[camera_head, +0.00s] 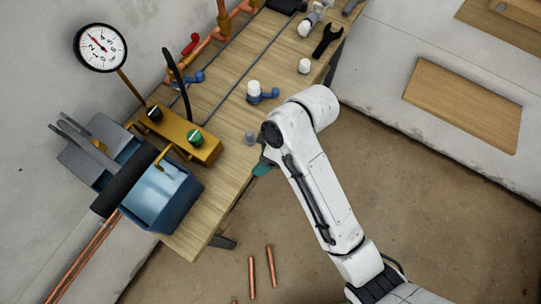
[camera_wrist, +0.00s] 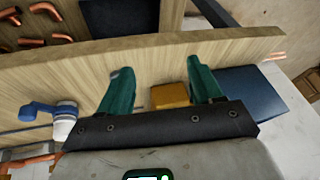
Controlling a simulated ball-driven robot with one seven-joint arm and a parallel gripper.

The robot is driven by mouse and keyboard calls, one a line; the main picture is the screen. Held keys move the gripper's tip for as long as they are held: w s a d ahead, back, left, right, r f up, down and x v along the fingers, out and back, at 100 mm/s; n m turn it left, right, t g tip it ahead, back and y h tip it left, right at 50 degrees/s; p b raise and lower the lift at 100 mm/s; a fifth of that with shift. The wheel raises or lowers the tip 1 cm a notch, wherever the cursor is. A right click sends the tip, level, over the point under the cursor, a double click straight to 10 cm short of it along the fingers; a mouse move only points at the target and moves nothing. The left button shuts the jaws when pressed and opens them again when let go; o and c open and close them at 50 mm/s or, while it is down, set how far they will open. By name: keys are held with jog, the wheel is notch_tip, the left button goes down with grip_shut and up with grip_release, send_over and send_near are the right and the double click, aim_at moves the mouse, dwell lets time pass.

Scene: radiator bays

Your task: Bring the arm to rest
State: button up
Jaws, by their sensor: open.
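My white arm (camera_head: 318,185) reaches up from the bottom right of the head view and bends at its top beside the wooden bench. My gripper (camera_wrist: 158,72) shows in the wrist view with two teal fingers apart and nothing between them. In the head view only a bit of teal finger shows below the arm's bent end, near the bench's right edge; the rest is hidden by the arm. A small grey piece (camera_head: 249,138) stands on the bench close to the arm's end.
The wooden bench (camera_head: 222,185) carries a yellow manifold (camera_head: 180,138), a blue box (camera_head: 160,195), a blue valve with a white cap (camera_head: 256,92) and a black wrench (camera_head: 327,40). A pressure gauge (camera_head: 100,47) stands at left. Copper pipes (camera_head: 271,266) lie on open floor.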

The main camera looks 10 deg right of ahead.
jog(key=shift+s+d+f+m, duration=0.2)
jog(key=shift+s+d+m, duration=0.1)
jog(key=shift+d, duration=0.3)
jog(key=s+d+f+m+h, duration=0.1)
jog(key=s+d+m+h, duration=0.1)
jog(key=s+d+m, duration=0.4)
jog(key=s+d+f+m+h, duration=0.2)
jog(key=s+d+m, duration=0.4)
jog(key=s+d, duration=0.6)
jog(key=d+h, duration=0.1)
jog(key=d, duration=0.3)
jog(key=shift+d+t, duration=0.15)
jog(key=shift+t, duration=0.15)
jog(key=shift+s, duration=0.1)
